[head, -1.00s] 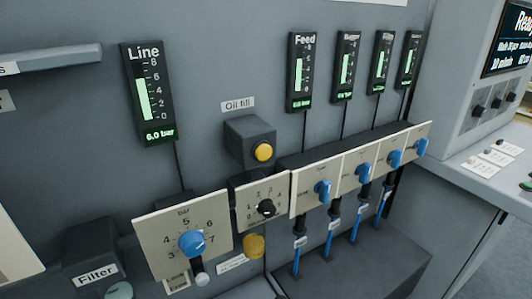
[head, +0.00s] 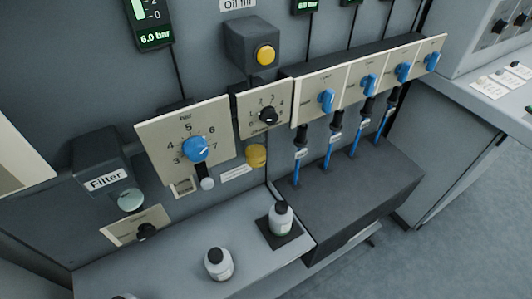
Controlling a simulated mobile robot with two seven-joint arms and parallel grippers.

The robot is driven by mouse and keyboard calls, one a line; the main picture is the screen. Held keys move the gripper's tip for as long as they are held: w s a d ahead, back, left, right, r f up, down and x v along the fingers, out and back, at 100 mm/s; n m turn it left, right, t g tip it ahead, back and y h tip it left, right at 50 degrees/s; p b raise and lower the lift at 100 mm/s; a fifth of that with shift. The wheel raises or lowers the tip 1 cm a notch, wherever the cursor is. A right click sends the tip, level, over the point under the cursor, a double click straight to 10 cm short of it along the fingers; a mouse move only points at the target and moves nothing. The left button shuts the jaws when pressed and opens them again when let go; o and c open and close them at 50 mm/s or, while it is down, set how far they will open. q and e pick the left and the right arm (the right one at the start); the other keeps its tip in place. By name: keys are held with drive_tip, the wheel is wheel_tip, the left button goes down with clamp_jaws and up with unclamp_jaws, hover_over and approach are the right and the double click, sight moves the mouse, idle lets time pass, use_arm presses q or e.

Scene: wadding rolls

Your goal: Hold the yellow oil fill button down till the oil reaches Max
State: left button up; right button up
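The yellow oil fill button (head: 265,55) sits on the front of a dark box (head: 240,42) on the grey panel, in the upper middle of the head view. The "Oil fill" label (head: 238,4) above it is partly cut off by the top edge. Nothing touches the button. No oil level scale marked Max can be made out. A yellow round part (head: 256,155) lies lower on the panel, below the small black dial. Neither of my grippers is in view.
A blue bar knob (head: 195,149) and a black dial (head: 268,115) are below the button. Blue-handled valves (head: 327,100) stand out at right. White bottles with dark caps (head: 219,264) stand on the grey ledge (head: 175,250). The Filter unit (head: 104,165) is at left.

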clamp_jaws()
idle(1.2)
